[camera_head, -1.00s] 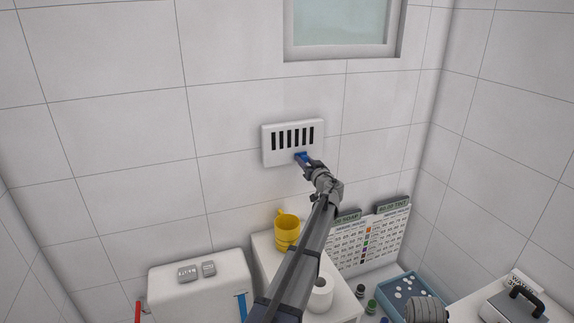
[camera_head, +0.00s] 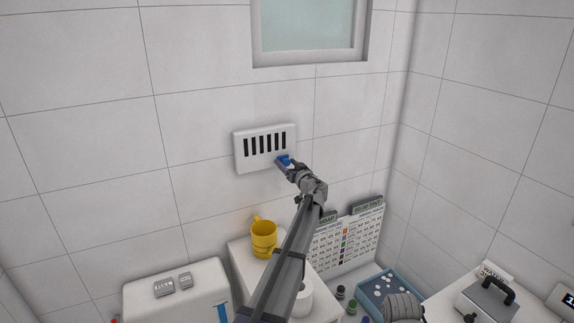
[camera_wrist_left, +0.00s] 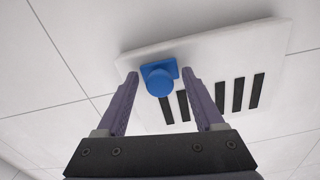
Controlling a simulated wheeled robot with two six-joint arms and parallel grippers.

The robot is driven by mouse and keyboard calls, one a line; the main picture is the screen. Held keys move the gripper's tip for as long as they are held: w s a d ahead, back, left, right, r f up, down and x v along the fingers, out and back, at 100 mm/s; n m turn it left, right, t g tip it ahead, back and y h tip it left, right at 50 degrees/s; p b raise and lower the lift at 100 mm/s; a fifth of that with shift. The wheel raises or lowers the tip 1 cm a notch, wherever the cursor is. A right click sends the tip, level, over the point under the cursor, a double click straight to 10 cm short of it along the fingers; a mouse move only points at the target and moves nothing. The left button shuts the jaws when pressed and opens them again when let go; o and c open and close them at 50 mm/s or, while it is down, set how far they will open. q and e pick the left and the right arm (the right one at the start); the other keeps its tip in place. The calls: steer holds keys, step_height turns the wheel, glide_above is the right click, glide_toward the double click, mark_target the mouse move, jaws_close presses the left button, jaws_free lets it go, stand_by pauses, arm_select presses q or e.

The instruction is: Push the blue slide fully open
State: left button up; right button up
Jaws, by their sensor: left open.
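A white vent plate (camera_head: 243,158) with several dark vertical slots is on the tiled wall, under the window. The blue slide (camera_head: 282,159) is at the plate's lower right, below the rightmost slots. In the left wrist view its round blue knob (camera_wrist_left: 158,80) stands on a small blue square base. My left gripper (camera_head: 289,165) is at the slide, its arm reaching up from below. In the left wrist view its two fingers (camera_wrist_left: 162,74) are open, one on each side of the knob; I cannot tell whether either touches it. The slots look dark.
A yellow cup (camera_head: 263,238) and a white roll (camera_head: 301,300) stand on a white stand below the vent. A number chart (camera_head: 355,241), a blue tray (camera_head: 374,285) and a case with a black handle (camera_head: 487,302) are to the right. The wall around the vent is clear.

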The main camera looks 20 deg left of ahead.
arm_select(q)
steer(key=shift+d, duration=0.1)
steer(key=v, duration=0.7)
steer(key=shift+s+d, duration=0.25)
steer(key=shift+s, duration=0.1)
steer(key=s+d+f+m+g+h, duration=0.2)
steer(key=s+d+f+g, duration=0.1)
steer(key=s+d+f, duration=0.4)
steer(key=s+d+f+m+g+h, duration=0.1)
steer(key=s+d+f+g+h, duration=0.2)
steer(key=s, duration=0.7)
steer(key=s+d+f+m+g+h, duration=0.2)
steer(key=s+d+f, duration=0.5)
steer(key=s, duration=0.1)
steer(key=s+d+f+m+g+h, duration=0.2)
steer(key=s+d, duration=0.4)
steer(key=s, duration=0.3)
steer(key=s+d+f+m+g+h, duration=0.2)
steer(key=s+d, duration=0.4)
steer(key=s, duration=0.3)
steer(key=f+m+h, duration=0.1)
steer(key=m, duration=0.1)
steer(key=shift+s+m, duration=0.2)
steer(key=shift+m, duration=0.2)
steer(key=shift+d, duration=0.1)
